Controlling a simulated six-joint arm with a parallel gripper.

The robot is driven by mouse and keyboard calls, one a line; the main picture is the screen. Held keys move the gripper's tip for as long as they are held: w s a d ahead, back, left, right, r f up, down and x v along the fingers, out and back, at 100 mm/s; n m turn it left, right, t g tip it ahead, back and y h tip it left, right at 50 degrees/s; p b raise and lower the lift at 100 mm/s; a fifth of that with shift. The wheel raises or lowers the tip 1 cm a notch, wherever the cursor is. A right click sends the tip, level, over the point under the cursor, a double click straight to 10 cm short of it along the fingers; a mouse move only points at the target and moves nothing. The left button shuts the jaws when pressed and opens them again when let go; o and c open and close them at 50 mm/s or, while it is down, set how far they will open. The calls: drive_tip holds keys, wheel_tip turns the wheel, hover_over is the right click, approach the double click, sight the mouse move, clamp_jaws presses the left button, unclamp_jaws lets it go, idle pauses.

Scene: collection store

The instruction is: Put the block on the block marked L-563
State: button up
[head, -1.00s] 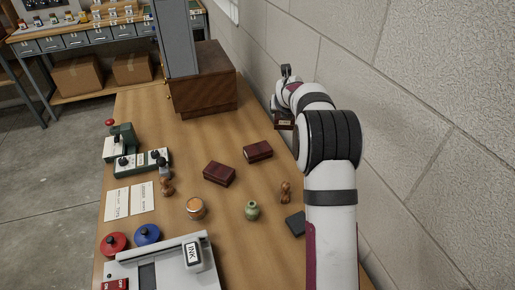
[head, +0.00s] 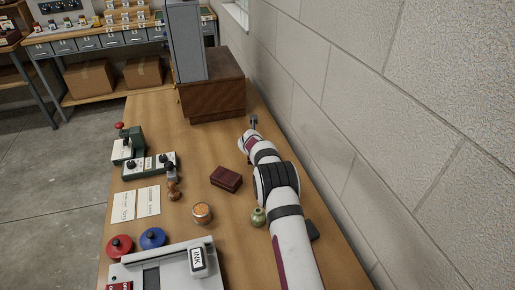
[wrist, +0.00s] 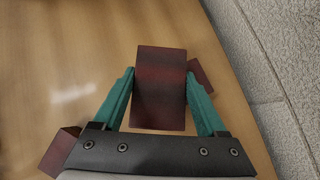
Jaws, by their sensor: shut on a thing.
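My gripper (wrist: 160,76) has teal fingers and is shut on a dark red-brown block (wrist: 160,108) in the wrist view. A second dark red block (wrist: 201,76) shows partly behind the held block and the right finger; whether they touch I cannot tell. A third dark red block (wrist: 61,150) is at the lower left of the wrist view. In the head view one dark red block (head: 226,180) lies on the table, left of my arm. My arm hides the held block and the gripper's fingers there. No L-563 marking is readable.
A brown wooden box (head: 216,101) stands at the table's back, and a block wall (head: 340,120) runs along the right. Bare table lies left of the gripper.

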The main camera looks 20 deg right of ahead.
drive_tip(key=o, duration=1.6)
